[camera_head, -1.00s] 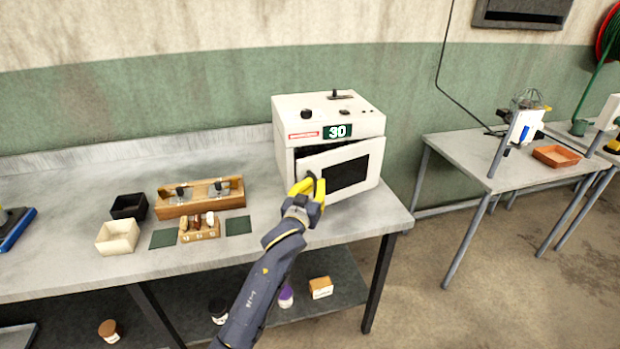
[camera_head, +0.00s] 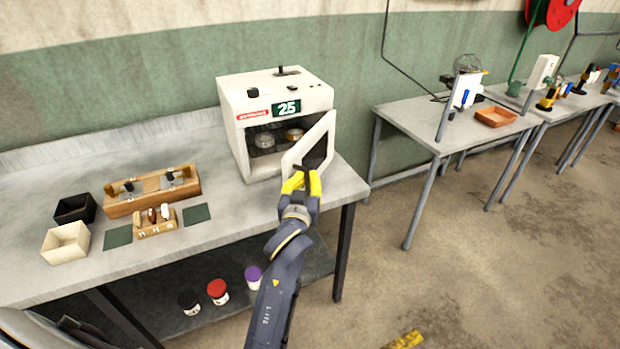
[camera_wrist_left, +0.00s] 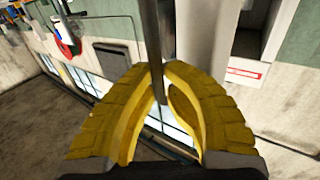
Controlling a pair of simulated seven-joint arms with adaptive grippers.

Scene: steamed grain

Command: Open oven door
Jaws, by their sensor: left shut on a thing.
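The white oven (camera_head: 243,97) stands on the grey table, with its display reading 25. Its door (camera_head: 322,132) is swung well open toward the right, hinged on the right side. Inside the oven, jars or dishes (camera_head: 265,139) show on a rack. My left gripper (camera_head: 301,181) is at the door's free edge, its yellow fingers shut on the dark door handle (camera_head: 301,169). In the left wrist view, the yellow fingers (camera_wrist_left: 160,100) close around the dark bar of the handle (camera_wrist_left: 152,40). My right gripper is not in view.
A wooden rack (camera_head: 152,196), a small wooden holder (camera_head: 157,222), a black box (camera_head: 75,208) and a cream box (camera_head: 65,243) stand left of the oven. Jars (camera_head: 217,291) sit on the lower shelf. Another table (camera_head: 430,120) stands to the right, with open floor between.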

